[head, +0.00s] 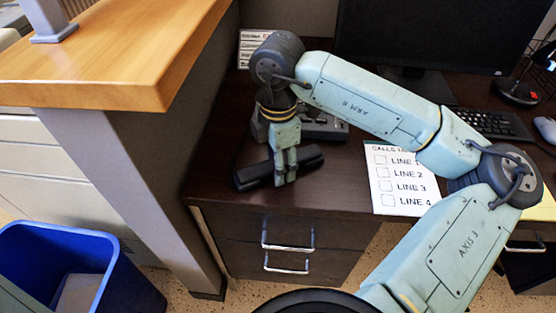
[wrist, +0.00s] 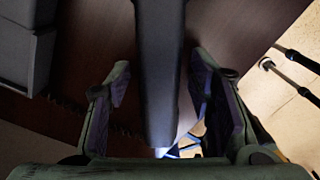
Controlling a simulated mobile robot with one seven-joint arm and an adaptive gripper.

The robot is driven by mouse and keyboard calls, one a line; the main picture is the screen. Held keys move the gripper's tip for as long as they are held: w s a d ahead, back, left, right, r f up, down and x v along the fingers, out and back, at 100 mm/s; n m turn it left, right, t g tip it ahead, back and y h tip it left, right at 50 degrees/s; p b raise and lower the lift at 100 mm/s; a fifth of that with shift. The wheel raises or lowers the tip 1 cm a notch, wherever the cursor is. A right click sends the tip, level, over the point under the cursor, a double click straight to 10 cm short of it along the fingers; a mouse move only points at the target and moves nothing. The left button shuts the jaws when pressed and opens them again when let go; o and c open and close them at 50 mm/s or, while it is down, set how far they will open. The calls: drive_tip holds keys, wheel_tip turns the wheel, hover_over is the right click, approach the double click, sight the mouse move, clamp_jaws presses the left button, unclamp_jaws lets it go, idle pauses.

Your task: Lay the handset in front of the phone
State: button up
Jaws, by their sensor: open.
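The black handset (head: 250,175) lies on the dark desk near its front edge, in front of the phone. The dark phone (head: 325,127) stands behind it, partly hidden by my arm. My gripper (head: 285,180) points down over the handset in the head view. In the wrist view, my gripper (wrist: 168,125) has its two fingers apart, with the handset (wrist: 162,70) running between them. A gap shows on each side of the handset. A grey block, apparently part of the phone (wrist: 18,40), is at the upper left there.
A sheet listing lines (head: 390,180) lies right of the handset. A keyboard (head: 490,123) and monitor (head: 400,35) are further back right. A wooden counter (head: 130,60) rises at left. A blue bin (head: 75,240) stands on the floor. Drawer handles (head: 288,247) project below the desk.

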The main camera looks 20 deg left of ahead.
drive_tip(key=shift+r, duration=0.1)
drive_tip(key=shift+r+p, duration=0.25)
drive_tip(key=shift+p, duration=0.05)
wheel_tip(320, 180, up, 12)
drive_tip(key=b, duration=0.1)
drive_tip(key=shift+f, duration=0.2)
idle(0.4)
